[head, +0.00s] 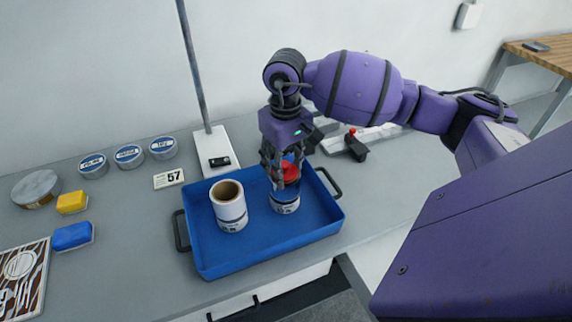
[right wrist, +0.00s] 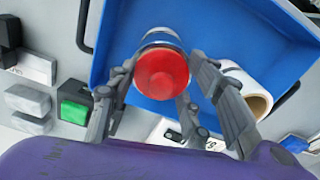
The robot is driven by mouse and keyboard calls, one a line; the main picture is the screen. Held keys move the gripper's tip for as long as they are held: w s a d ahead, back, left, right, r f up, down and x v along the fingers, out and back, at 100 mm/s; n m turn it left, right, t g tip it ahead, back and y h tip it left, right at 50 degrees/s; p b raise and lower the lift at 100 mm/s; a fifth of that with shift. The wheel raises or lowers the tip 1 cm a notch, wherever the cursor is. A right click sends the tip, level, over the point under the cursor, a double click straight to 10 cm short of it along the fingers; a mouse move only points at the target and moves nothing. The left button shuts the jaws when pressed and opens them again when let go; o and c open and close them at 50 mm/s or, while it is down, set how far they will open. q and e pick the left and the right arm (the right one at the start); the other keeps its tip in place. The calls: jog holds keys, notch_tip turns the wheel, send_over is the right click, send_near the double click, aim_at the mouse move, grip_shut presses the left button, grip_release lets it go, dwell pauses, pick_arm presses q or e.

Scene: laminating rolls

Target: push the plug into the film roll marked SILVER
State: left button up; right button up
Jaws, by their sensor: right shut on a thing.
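The red plug (head: 290,174) is between the fingers of my right gripper (head: 283,178), which is shut on it. The plug is over the top of the right-hand film roll (head: 285,204), which stands upright in the blue tray; I cannot tell how far in it sits. In the right wrist view the plug (right wrist: 162,75) hides the roll's end, and a strip of the roll (right wrist: 161,37) shows behind it. A second, open white roll (head: 229,208) with a brown core stands to the left. The roll labels are too small to read. My left gripper is not in view.
The blue tray (head: 214,266) has dark handles at both ends. A grey post on a white base (head: 214,154) stands behind it. Several round tins (head: 129,155), a yellow block (head: 72,202) and a blue block (head: 72,236) are at the left. A black box with a red button (head: 355,146) is behind right.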

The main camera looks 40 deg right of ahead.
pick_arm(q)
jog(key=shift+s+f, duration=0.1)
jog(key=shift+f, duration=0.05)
pick_arm(e)
jog(key=shift+s+f, duration=0.3)
jog(key=shift+f, duration=0.35)
jog(key=o, duration=1)
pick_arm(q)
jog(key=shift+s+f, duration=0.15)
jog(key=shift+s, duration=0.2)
pick_arm(e)
jog(key=shift+o, duration=0.4)
jog(key=shift+w, duration=0.2)
jog(key=shift+r, duration=0.2)
jog(key=shift+r, duration=0.2)
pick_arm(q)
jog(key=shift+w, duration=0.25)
pick_arm(e)
notch_tip(320, 180, up, 12)
jog(key=shift+f, duration=0.15)
